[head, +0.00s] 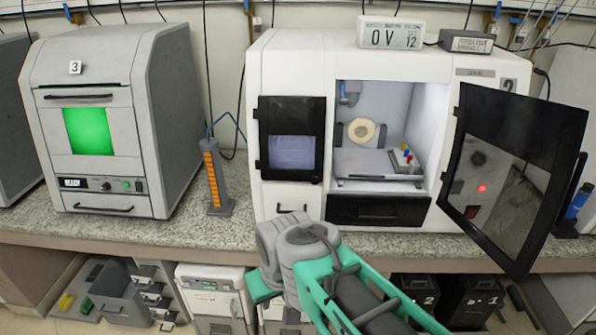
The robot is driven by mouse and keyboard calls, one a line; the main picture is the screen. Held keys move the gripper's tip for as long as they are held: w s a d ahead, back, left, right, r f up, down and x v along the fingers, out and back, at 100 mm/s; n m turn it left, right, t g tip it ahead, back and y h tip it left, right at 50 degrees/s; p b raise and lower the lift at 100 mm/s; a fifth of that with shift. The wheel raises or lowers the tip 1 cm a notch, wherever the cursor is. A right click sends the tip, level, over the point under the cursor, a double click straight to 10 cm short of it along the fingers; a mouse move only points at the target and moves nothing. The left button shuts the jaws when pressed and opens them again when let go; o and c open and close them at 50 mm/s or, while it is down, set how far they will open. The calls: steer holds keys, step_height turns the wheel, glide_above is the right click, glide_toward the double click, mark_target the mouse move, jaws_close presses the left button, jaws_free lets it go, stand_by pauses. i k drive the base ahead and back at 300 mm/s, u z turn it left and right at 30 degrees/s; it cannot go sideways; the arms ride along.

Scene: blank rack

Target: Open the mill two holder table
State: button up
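Mill two (400,65) is the white machine on the counter, with a 2 at its upper right corner. Its dark-framed door (515,125) stands open to the right. Inside the lit chamber is a grey holder table (360,163), with a small block with red and yellow parts (404,158) at its right and a round pale disc (361,130) behind. A black drawer-like front (378,210) is closed below the chamber. My arm's grey end (295,250) is in front of the machine, below its left part, apparently apart from it. My gripper's fingers cannot be made out.
A grey machine marked 3 (95,125) with a green window stands left. An orange-striped column (214,178) is between the machines. A small dark door (290,138) on mill two is closed. Its open main door overhangs the counter edge. Bins and boxes (215,295) sit below.

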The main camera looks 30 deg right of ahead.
mark_target(374, 159)
steer(key=u, duration=1.25)
steer(key=i, duration=0.9)
steer(key=z, duration=2.45)
